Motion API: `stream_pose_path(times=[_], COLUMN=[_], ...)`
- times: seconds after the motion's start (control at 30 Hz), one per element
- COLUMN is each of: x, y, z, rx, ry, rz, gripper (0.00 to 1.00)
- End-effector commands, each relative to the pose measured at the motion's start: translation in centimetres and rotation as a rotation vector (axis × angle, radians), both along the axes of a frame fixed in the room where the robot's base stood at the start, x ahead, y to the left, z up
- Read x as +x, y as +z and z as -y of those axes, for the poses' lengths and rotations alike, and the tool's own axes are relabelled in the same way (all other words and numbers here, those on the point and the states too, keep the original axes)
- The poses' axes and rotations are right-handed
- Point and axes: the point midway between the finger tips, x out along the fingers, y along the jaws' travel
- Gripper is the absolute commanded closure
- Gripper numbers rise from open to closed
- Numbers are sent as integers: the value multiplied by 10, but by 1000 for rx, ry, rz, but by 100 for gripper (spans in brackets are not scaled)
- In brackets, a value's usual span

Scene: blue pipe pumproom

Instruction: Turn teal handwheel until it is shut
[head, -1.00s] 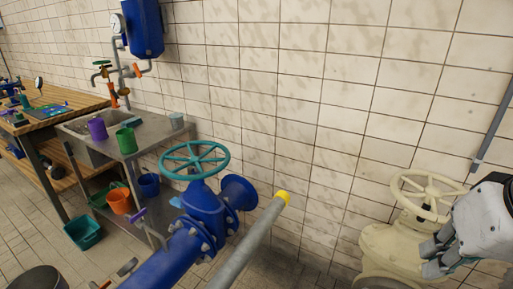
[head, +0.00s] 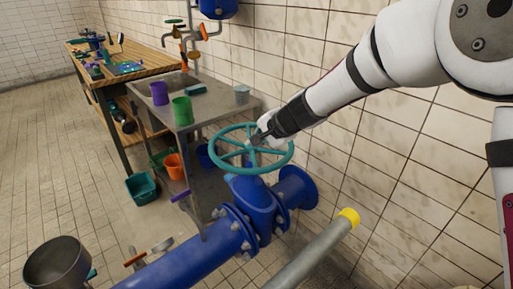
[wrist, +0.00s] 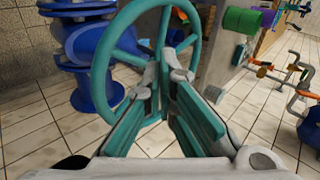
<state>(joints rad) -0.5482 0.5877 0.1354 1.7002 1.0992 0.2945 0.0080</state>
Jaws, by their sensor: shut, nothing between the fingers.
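The teal handwheel (head: 212,149) sits level on top of the blue valve (head: 252,200) in the middle of the head view. Its spokes and hub show, and its far right rim is partly hidden by my gripper. My gripper (head: 257,139) comes in from the upper right, with its fingertips at the wheel near the hub. In the wrist view the teal handwheel (wrist: 101,62) fills the upper left, and my gripper (wrist: 166,75) overlaps the wheel's spokes. The fingers meet toward their tips and hold nothing. I cannot tell whether they touch the wheel.
A grey pipe with a yellow end (head: 348,217) stands at the right of the valve. A metal sink table (head: 215,112) with cups is behind it. A wooden workbench (head: 130,67) is farther back. The tiled wall is close on the right. Floor at left is mostly clear.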

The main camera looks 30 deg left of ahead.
Motion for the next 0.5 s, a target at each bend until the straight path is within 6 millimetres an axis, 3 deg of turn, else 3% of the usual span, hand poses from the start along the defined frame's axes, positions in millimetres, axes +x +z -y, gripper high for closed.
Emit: stream_pose_path(times=[0.03, 0.1, 0.5], x=[1, 2, 10], y=[-18, -34, -73], z=[-14, -27, -60], rx=[8, 18, 28], ry=[-13, -34, -62], rz=[-20, -40, -65], gripper=[100, 100, 100])
